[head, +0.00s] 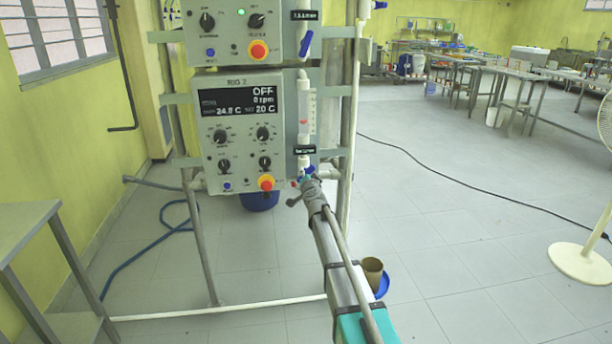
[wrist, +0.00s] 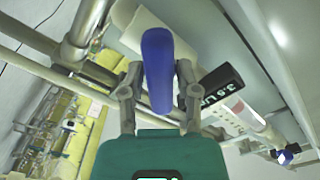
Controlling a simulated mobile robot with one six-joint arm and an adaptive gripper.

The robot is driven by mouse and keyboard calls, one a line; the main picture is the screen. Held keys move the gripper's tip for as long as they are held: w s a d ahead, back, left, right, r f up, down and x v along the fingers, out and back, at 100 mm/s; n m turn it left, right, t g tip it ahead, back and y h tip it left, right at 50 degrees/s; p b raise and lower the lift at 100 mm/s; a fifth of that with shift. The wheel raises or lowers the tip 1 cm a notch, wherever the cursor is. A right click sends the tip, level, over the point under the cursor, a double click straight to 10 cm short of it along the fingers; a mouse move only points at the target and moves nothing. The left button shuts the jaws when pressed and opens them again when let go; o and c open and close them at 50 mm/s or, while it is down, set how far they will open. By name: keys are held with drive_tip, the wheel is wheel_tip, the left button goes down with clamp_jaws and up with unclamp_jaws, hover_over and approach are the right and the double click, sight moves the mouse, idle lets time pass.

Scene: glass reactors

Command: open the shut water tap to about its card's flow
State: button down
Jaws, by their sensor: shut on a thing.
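The tap's blue lever (wrist: 158,55) stands between the two fingers of my gripper (wrist: 159,72) in the wrist view, and the fingers are shut on it. The tap's black card (wrist: 221,88) is beside the lever and seems to read 3.5 L/min, partly cut off by a finger. It is also small in the head view (head: 304,150). The clear flow tube (head: 304,107) above it has a red float low down.
The RIG 2 panel (head: 240,130) reads OFF and 0 rpm, close left of my gripper. A second blue tap lever (head: 306,44) is higher up. A steel table (head: 30,225) is at left, a fan (head: 583,262) at right. A blue hose (head: 150,240) lies on the floor.

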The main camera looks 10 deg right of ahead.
drive_tip(key=shift+m, duration=1.1)
drive_tip(key=shift+c, duration=2.4)
unclamp_jaws()
drive_tip(key=shift+s, duration=0.1)
drive_tip(key=s, duration=1.1)
drive_tip(key=shift+s, duration=0.4)
